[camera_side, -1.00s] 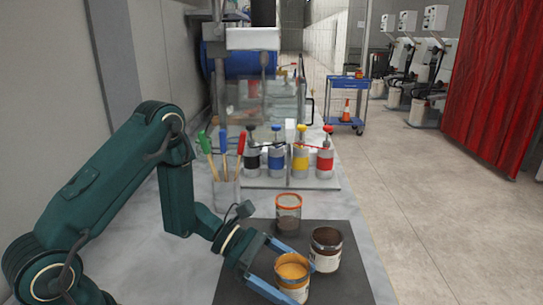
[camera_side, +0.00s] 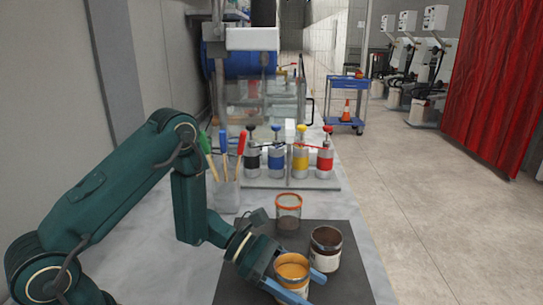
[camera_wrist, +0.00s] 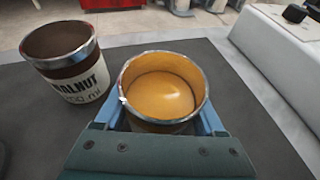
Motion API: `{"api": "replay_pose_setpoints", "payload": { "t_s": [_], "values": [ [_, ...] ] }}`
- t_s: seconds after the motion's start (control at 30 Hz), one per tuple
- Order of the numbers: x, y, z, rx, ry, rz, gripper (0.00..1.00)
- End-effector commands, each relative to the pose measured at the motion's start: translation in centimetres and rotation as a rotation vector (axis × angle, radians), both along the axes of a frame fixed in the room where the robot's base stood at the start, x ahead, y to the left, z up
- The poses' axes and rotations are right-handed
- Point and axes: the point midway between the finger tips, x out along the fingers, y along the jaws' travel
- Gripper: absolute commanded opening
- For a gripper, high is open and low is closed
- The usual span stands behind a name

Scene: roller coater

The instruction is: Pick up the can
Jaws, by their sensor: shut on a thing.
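An open can of orange-yellow liquid (camera_side: 291,272) stands at the front of the dark mat. My gripper (camera_side: 298,284) is shut on it, with blue fingers on either side of the can. In the wrist view the orange can (camera_wrist: 163,85) sits upright between the blue fingers (camera_wrist: 163,120), with its rim near the camera. A second open can, with dark brown contents and a white label reading "ALNUT" (camera_wrist: 75,65), stands beside it on the left in the wrist view. In the side view this brown can (camera_side: 326,250) is just behind and right of the orange one.
A clear jar with an orange rim (camera_side: 288,211) stands behind the cans. The dark mat (camera_side: 345,285) is bare at right. A brush holder (camera_side: 226,194) and several colored-band canisters (camera_side: 300,162) stand farther back.

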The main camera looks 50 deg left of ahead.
Motion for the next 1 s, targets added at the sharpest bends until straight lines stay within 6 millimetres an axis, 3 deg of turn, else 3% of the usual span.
{"api": "replay_pose_setpoints", "payload": {
  "t_s": [0.33,0.6,1.0],
  "values": [
    [0.1,0.0,1.2,0.0,-0.005,0.0,0.03],
    [0.1,0.1,4.5,0.001,-0.008,0.002,0.03],
    [-0.9,7.2,8.3,0.003,-0.006,0.01,0.03]
  ]
}}
